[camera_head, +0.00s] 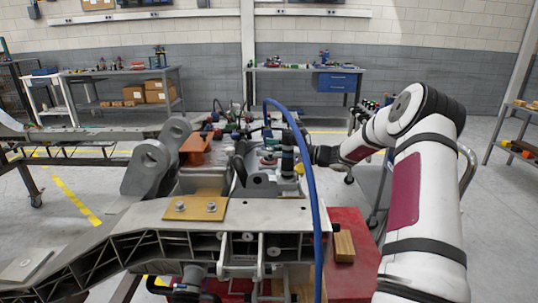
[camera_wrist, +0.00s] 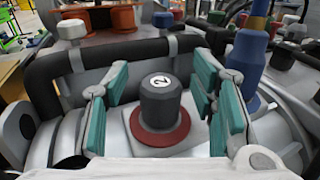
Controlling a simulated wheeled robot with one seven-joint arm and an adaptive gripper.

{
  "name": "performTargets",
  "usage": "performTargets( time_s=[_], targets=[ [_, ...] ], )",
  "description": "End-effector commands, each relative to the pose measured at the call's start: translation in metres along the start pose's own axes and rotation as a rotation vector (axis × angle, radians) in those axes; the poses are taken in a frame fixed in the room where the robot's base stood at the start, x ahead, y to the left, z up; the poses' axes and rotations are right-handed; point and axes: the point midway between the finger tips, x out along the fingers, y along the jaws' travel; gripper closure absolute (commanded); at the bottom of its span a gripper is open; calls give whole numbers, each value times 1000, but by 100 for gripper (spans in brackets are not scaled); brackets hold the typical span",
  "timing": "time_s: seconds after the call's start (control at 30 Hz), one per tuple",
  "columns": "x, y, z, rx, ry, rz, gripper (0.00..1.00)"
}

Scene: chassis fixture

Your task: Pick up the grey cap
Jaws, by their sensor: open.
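A dark grey cap (camera_wrist: 160,103) with a white round label marked "2" stands upright on a red ring in the wrist view. My gripper (camera_wrist: 162,88) is open, with its teal-padded fingers to the left and right of the cap. Gaps show between the pads and the cap, so nothing is held. In the head view my gripper (camera_head: 320,156) is at the end of the white arm, over the right part of the chassis fixture (camera_head: 190,215). I cannot make out the cap clearly there.
A blue cylindrical part (camera_wrist: 248,58) stands close to the right finger. A pale-topped post (camera_wrist: 72,32) is behind at the left. In the head view a blue hose (camera_head: 310,190) arches in front of the fixture. A wooden block (camera_head: 344,246) lies on a red surface (camera_head: 352,280).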

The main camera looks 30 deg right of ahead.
Motion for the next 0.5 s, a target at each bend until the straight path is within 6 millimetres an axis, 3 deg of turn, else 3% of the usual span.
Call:
performTargets(
  time_s=[0.13, 0.3, 0.5],
  targets=[
    [-1, 0, 0, 0, 0, -1, 48],
    [-1, 0, 0, 0, 0, -1, 84],
    [-1, 0, 0, 0, 0, -1, 84]
  ],
)
